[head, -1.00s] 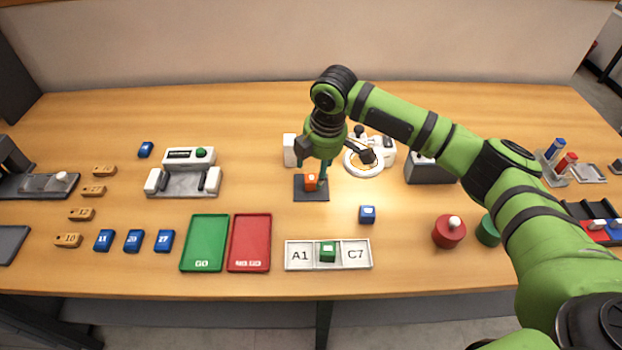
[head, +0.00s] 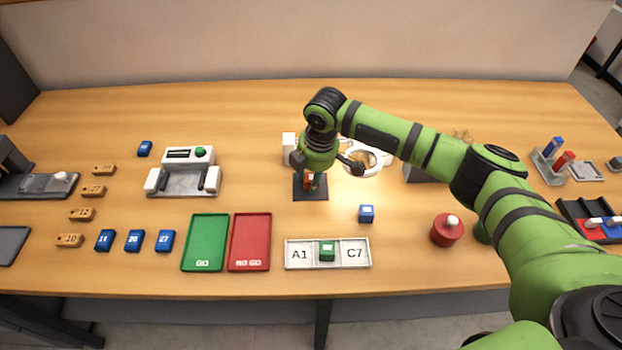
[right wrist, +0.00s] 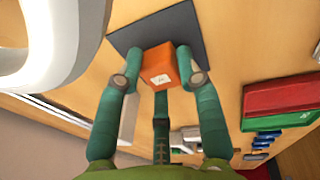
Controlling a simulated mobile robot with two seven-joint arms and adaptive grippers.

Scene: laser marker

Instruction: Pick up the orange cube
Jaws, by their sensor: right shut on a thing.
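The orange cube (head: 308,182) is on or just above a dark square pad (head: 311,194) near the middle of the table, mostly covered by my gripper in the head view. In the right wrist view the cube (right wrist: 160,66) has a white label and sits between the fingers, with the dark pad (right wrist: 195,30) behind it. My right gripper (right wrist: 158,70) points down over the pad and is shut on the cube; it also shows in the head view (head: 310,185). I cannot tell whether the cube touches the pad. My left gripper is not in view.
A white ring-shaped magnifier (head: 362,162) stands close to the right of my gripper. A blue cube (head: 366,214) lies to the front right. A green cube (head: 327,250) sits in a labelled white tray (head: 298,254). Green (head: 204,242) and red (head: 250,242) trays lie front left.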

